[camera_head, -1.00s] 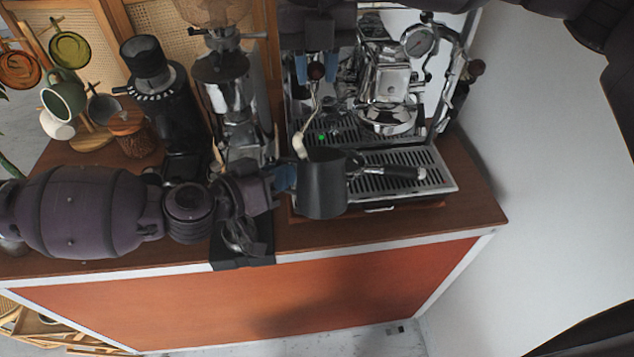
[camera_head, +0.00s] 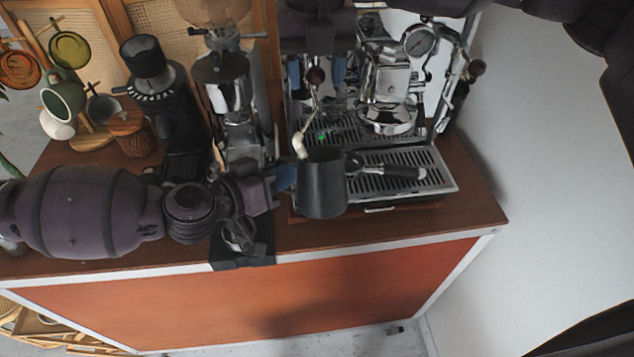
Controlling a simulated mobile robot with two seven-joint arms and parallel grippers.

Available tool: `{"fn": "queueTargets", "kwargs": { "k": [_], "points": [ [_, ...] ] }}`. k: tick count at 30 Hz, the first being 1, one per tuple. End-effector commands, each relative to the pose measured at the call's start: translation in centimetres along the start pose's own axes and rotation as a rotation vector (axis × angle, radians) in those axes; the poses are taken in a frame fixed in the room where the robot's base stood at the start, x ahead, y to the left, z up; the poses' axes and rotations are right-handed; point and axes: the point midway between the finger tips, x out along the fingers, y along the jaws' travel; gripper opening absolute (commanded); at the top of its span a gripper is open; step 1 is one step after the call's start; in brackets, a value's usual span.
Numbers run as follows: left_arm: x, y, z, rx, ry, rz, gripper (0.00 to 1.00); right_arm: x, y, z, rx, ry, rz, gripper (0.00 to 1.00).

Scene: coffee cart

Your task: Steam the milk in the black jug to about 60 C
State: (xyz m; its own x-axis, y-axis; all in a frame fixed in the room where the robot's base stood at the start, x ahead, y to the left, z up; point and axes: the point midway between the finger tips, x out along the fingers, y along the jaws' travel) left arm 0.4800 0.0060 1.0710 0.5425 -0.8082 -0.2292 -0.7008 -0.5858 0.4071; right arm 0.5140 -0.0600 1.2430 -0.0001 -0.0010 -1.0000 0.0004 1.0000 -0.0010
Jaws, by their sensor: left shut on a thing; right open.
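The black jug (camera_head: 322,190) is upright at the front left of the espresso machine's drip tray. My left gripper (camera_head: 285,178) is shut on its left side. The steam wand (camera_head: 308,128), with a pale lower section (camera_head: 300,146), runs down to the jug's rim. Whether its tip is inside, and the milk itself, I cannot see. My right gripper (camera_head: 316,72) comes from the top, open, its blue fingers apart on either side of a dark round knob (camera_head: 316,76) above the wand. I see gaps between fingers and knob.
A portafilter (camera_head: 395,172) lies on the drip tray (camera_head: 430,180), just right of the jug. A pressure gauge (camera_head: 419,40) is at the machine's upper right. Grinders (camera_head: 235,100) (camera_head: 155,85) stand to the left. The counter's front right (camera_head: 470,205) is clear.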

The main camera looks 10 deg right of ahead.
Motion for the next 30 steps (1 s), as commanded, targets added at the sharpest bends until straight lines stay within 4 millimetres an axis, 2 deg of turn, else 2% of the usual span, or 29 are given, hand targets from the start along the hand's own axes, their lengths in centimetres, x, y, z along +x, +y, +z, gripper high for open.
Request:
{"fn": "queueTargets", "kwargs": {
  "k": [24,30],
  "points": [
    [0.0,0.0,-0.1,0.0,0.001,0.0,0.0,-6.7,0.0,0.0,0.001,-0.002,0.002,0.51],
    [0.0,0.0,-0.1,0.0,0.001,0.0,0.0,-7.6,0.0,0.0,0.0,0.0,0.0,0.51]
  ]
}}
